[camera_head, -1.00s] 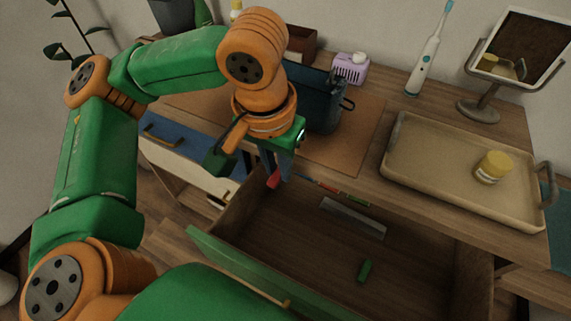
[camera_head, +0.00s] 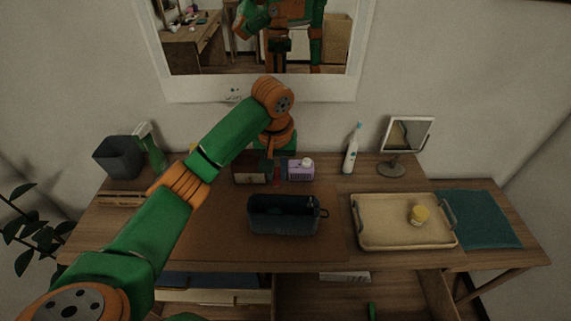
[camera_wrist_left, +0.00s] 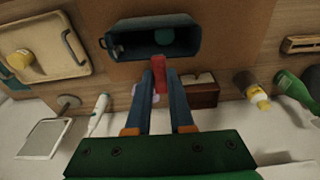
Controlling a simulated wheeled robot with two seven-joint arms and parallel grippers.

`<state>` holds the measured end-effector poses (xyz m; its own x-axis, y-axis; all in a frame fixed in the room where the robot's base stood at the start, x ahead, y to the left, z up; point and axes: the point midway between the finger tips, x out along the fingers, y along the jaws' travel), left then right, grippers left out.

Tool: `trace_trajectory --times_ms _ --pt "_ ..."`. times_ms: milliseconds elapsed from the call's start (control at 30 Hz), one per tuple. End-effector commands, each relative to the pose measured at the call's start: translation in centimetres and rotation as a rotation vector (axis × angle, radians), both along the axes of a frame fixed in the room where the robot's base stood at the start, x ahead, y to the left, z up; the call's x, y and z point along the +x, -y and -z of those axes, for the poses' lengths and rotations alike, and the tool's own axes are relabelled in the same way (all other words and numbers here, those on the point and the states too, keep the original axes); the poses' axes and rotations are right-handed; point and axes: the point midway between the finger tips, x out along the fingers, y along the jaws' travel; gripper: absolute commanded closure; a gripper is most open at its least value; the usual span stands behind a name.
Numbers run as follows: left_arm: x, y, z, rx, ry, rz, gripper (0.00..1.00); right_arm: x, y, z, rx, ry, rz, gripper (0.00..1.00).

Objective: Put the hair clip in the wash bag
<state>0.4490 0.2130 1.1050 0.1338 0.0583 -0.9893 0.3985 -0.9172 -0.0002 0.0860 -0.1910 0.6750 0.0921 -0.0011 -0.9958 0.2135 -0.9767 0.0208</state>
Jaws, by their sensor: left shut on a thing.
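The wash bag (camera_head: 284,221) is a dark blue, open-topped bag standing on the brown mat in the middle of the table. In the left wrist view (camera_wrist_left: 125,49) its open mouth shows, with a round teal thing inside. My left gripper (camera_head: 274,178) is behind the bag in the head view, near the brown box and purple holder. Its blue fingers (camera_wrist_left: 160,72) are shut on a red piece, the hair clip (camera_wrist_left: 159,66), mostly hidden between them. The clip appears beside the bag's rim in the wrist view, outside its mouth. My right gripper is not in view.
A beige tray (camera_head: 362,238) with a yellow-lidded jar (camera_head: 419,215) stands right of the bag. Behind are a brown box (camera_head: 243,174), purple holder (camera_head: 301,170), toothbrush (camera_head: 351,150) and small mirror (camera_head: 391,168). The mat (camera_head: 208,232) is clear left of the bag.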

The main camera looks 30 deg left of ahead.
Motion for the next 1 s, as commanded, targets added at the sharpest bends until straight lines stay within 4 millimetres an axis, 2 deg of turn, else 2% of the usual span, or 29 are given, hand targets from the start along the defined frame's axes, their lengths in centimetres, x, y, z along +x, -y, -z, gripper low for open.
trace_trajectory --times_ms 33,67,300,433,767,800,900,933,1000 --pt "-0.1 -0.2 -0.3 -0.001 -0.003 -0.009 1.0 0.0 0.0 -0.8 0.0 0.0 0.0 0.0" --pt "-0.1 -0.4 0.0 0.001 -0.001 -0.013 1.0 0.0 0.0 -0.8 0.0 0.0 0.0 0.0" --pt "-0.1 -0.4 3.8 0.002 -0.002 -0.017 1.0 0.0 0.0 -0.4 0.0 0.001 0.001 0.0" --pt "-0.1 -0.4 5.4 0.002 0.0 -0.016 1.0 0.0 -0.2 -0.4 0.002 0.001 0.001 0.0" --pt "-0.1 -0.4 6.2 0.001 0.003 -0.016 1.0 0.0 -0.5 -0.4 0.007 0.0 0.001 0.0" --pt "-0.1 -0.4 6.2 0.001 0.003 -0.016 0.77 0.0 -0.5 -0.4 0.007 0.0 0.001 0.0" --pt "-0.1 -0.4 6.1 0.001 0.003 -0.016 0.5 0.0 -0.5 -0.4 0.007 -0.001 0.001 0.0" --pt "-0.1 -0.4 6.1 0.001 0.003 -0.016 0.45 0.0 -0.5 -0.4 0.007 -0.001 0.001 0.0" --pt "-0.1 -0.4 6.1 0.001 0.003 -0.016 0.45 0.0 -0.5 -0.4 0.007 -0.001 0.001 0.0"
